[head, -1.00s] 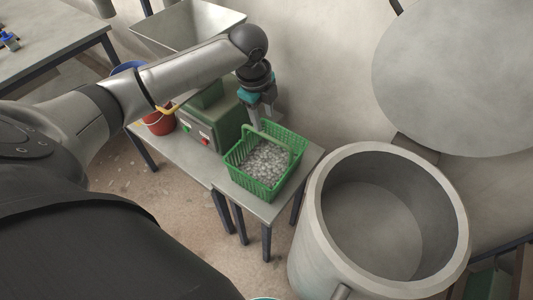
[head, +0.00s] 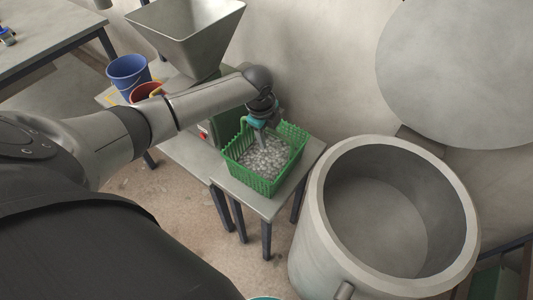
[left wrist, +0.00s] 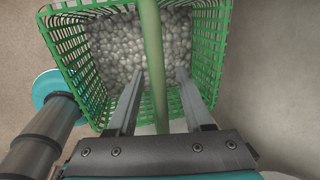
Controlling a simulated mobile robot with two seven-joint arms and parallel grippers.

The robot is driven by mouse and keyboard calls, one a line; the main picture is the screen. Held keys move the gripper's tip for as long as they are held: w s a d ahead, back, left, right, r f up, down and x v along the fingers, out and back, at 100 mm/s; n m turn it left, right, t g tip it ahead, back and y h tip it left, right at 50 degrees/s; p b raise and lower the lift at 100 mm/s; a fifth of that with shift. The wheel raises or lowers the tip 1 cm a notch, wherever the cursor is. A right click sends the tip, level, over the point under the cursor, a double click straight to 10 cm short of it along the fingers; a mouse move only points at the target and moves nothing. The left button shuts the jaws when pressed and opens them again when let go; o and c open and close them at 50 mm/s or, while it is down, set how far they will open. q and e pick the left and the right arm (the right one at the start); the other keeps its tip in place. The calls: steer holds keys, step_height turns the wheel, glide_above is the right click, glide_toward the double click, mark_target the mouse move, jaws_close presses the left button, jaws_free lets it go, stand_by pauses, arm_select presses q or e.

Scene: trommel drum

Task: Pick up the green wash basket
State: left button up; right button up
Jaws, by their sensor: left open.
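The green wash basket (head: 262,183) stands upright on a low metal table, filled with grey stones (head: 265,157). Its lattice wall (left wrist: 208,50) and green handle (left wrist: 152,50) show in the left wrist view. My left gripper (head: 261,136) is over the basket, coming in from above and hiding part of the handle in the head view. In the left wrist view the two fingers of my left gripper (left wrist: 160,74) are apart, with the handle running between them. A gap shows on each side of the handle. My right gripper is not in view.
A metal hopper (head: 190,35) on a green machine stands behind my arm. A blue bucket (head: 128,75) and a red bucket (head: 148,91) stand left of it. A large grey drum (head: 318,220) stands close right of the table (head: 262,206).

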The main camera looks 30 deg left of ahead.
arm_select(q)
jaws_close()
stand_by(0.3)
steer(key=shift+r, duration=0.1)
stand_by(1.0)
